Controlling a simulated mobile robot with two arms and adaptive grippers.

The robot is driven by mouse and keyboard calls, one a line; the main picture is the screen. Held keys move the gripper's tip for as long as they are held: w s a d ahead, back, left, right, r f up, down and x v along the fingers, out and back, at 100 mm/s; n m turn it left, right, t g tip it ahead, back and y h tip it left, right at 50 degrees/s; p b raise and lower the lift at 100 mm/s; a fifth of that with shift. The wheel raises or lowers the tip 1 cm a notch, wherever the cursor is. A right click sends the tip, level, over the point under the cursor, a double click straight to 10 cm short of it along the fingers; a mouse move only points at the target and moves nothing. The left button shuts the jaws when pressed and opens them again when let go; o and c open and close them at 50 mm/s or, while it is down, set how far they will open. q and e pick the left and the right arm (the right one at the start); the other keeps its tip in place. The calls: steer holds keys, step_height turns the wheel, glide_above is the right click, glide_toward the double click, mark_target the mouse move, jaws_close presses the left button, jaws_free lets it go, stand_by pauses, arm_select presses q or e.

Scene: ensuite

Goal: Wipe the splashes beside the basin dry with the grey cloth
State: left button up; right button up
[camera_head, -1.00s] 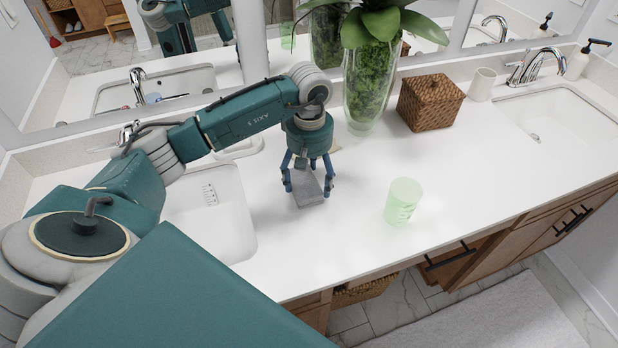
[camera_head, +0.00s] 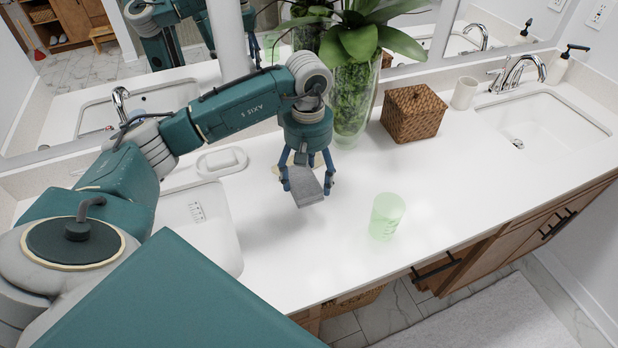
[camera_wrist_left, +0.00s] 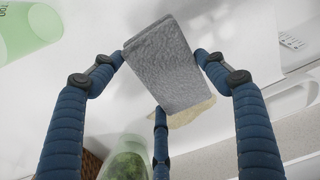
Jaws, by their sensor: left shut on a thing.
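The grey cloth (camera_head: 307,188) is a small folded pad held by my left gripper (camera_head: 306,178), whose blue fingers are shut on it. In the left wrist view the cloth (camera_wrist_left: 172,65) sits between the fingers of my left gripper (camera_wrist_left: 163,62). It is tilted over the white counter (camera_head: 330,245); I cannot tell whether it touches. The left basin (camera_head: 218,232) lies left of the gripper, partly hidden by my arm. A flat beige patch (camera_wrist_left: 190,113) shows on the counter behind the cloth. I cannot make out clear water splashes. My right gripper is not in view.
A translucent green tumbler (camera_head: 387,215) stands right of the gripper near the front. A glass vase with a plant (camera_head: 352,105) stands close behind. A woven box (camera_head: 413,113), a white cup (camera_head: 465,93) and a second basin (camera_head: 540,125) are further right. A white dish (camera_head: 222,162) sits behind the left basin.

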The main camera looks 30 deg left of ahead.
arm_select(q)
steer(key=shift+r+p, duration=0.45)
steer(key=shift+r, duration=0.65)
